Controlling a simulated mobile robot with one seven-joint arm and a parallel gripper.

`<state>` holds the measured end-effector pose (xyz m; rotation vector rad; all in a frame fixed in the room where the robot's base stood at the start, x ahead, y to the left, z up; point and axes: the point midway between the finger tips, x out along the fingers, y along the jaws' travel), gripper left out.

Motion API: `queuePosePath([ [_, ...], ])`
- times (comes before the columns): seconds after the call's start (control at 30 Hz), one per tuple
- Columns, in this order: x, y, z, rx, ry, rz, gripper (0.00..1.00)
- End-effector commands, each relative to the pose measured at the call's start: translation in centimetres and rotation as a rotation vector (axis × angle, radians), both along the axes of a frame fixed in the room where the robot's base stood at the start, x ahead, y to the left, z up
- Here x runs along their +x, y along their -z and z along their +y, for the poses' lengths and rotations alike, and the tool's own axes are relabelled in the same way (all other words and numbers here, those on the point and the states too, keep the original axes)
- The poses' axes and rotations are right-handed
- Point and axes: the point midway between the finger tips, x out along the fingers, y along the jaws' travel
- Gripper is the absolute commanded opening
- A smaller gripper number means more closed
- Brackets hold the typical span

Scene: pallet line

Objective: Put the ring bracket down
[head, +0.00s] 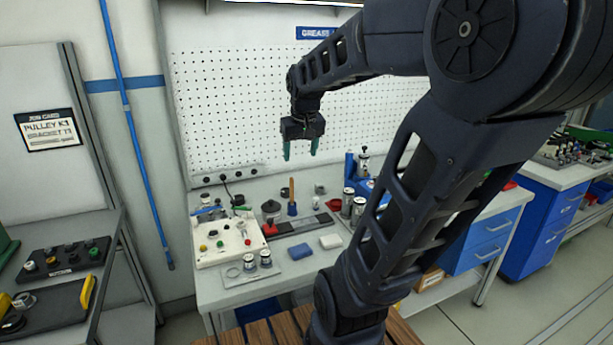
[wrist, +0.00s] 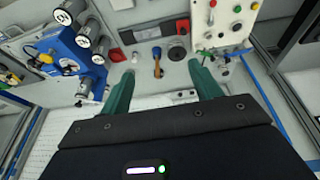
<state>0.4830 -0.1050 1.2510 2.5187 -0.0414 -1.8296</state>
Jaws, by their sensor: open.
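My gripper (head: 301,150) hangs fingers-down above the back of the workbench, in front of the white pegboard. Its two green fingers are spread with nothing between them; the wrist view also shows my gripper (wrist: 160,92) open and empty. I cannot single out the ring bracket with certainty. A thin ring (head: 232,272) lies on a pale plate at the bench's front left, beside two small cylinders. Whether it is the ring bracket is too small to tell. My arm hides part of the bench's right side.
The workbench (head: 215,293) carries a white control box (head: 225,240), a wooden-handled tool (head: 292,195), metal cans (head: 348,201) and a blue block (head: 331,241). A blue fixture with cylinders (wrist: 78,50) shows in the wrist view. A shelf with a black knob panel (head: 65,258) stands left.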

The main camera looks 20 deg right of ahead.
Motion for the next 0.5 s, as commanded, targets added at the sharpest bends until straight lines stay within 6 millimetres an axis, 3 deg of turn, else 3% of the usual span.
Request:
queuePosePath([
  [0.2,-5.9,1.0,1.6,0.017,-0.005,-0.05,0.63],
  [0.33,-8.4,1.8,2.2,0.027,-0.007,-0.071,0.63],
  [0.5,-10.1,2.6,2.5,0.035,-0.007,-0.085,0.63],
])
